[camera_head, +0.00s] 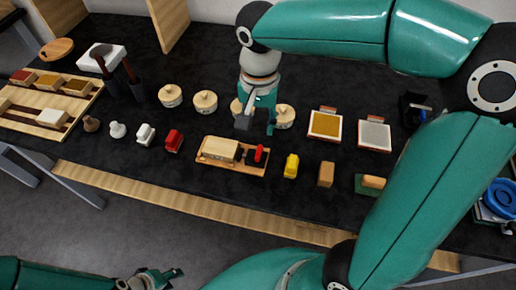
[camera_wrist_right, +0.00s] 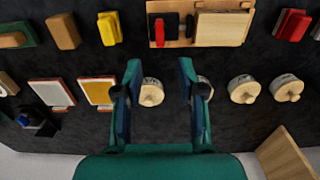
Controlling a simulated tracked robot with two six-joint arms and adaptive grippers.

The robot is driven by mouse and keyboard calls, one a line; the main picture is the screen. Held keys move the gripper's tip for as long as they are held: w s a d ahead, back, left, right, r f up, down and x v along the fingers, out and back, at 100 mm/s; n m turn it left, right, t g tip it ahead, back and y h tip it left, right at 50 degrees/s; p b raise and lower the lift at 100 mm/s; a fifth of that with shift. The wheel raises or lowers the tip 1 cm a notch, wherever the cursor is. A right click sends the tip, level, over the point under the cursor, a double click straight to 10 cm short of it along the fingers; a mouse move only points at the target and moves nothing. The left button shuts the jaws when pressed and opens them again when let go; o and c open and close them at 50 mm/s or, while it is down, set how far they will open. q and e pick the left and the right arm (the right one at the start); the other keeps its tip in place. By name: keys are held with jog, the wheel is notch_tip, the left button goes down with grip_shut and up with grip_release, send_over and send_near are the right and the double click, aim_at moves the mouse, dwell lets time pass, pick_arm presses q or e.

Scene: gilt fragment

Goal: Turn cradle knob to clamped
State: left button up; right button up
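The cradle (camera_head: 218,163) is a light wooden tray on the dark table holding a pale wood block (camera_head: 221,149). At its right end is a red knob (camera_head: 260,154) on a black plate. In the right wrist view the cradle (camera_wrist_right: 183,43) is at the top, with the red knob (camera_wrist_right: 159,32) standing upright in the picture. My right gripper (camera_head: 256,124) is above the table, behind the cradle and apart from it. Its fingers are spread and empty in the wrist view (camera_wrist_right: 160,68). My left gripper (camera_head: 160,279) is low at the front, off the table; its opening is unclear.
Round lidded wooden pots (camera_head: 205,101) stand behind the cradle, some partly hidden by my right gripper. A red block (camera_head: 173,141) is left of the cradle; a yellow block (camera_head: 291,166) and a tan block (camera_head: 326,174) are right. Framed panels (camera_head: 325,124) lie further right.

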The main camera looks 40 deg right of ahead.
aim_at(259, 151)
notch_tip(259, 151, down, 11)
jog(key=shift+f, duration=0.1)
jog(key=shift+c, duration=0.3)
grip_shut()
